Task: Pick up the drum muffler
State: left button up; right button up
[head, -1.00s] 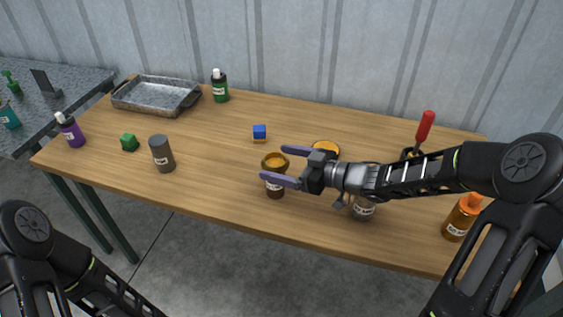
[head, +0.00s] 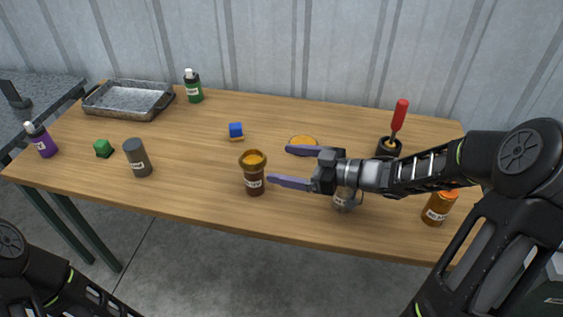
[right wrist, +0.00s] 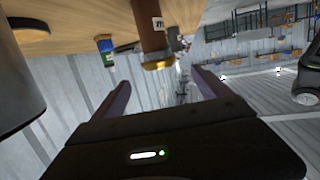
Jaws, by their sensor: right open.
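A brown labelled cylinder with a flared amber top (head: 254,182) stands upright near the table's front edge; its lettering is too small for me to tell whether it is the drum muffler. My right gripper (head: 279,166) is open and empty just to its right, jaws pointing left towards it. The cylinder also shows in the right wrist view (right wrist: 150,30), inverted, ahead between the spread fingers (right wrist: 160,90). A dark grey labelled cylinder (head: 138,158) stands further left. A grey labelled can (head: 342,202) is partly hidden under my right wrist. My left gripper is out of view.
A red-handled tool (head: 399,116) and orange bottle (head: 437,208) are right.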

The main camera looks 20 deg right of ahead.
aim_at(134, 149)
jog(key=k, duration=1)
